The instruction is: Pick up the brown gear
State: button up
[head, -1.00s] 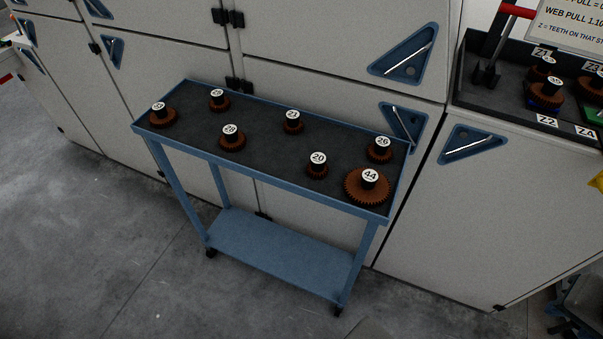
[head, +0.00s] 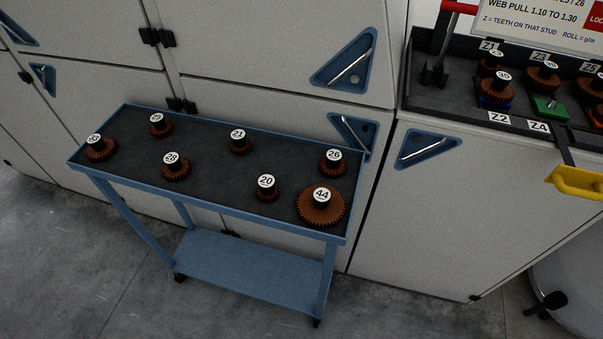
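Several brown gears with black hubs and white number caps stand on the dark top of a blue cart (head: 205,207). The largest is gear 44 (head: 307,206) at the front right corner. Gear 20 (head: 267,195) is left of it and gear 26 (head: 333,168) is behind it. Gear 21 (head: 240,147) is at the back middle. Gear 28 (head: 176,173), a gear at the back left (head: 160,131) and gear 33 (head: 101,154) stand to the left. More brown gears, one at the front (head: 497,98), sit in the dark tray at the right. My gripper is not in view.
Pale machine cabinets with blue triangular latch recesses (head: 428,148) stand behind the cart. The dark tray (head: 425,99) has a red-topped lever, Z labels, a green block (head: 549,110) and a yellow handle (head: 577,183). Grey floor (head: 70,270) is open at front left.

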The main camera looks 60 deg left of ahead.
aim_at(268, 191)
jog(key=i, duration=0.85)
jog(key=u, duration=3.55)
jog(key=i, duration=0.5)
jog(key=u, duration=0.05)
jog(key=k, duration=0.5)
jog(key=u, duration=1.35)
jog(key=i, duration=1.4)
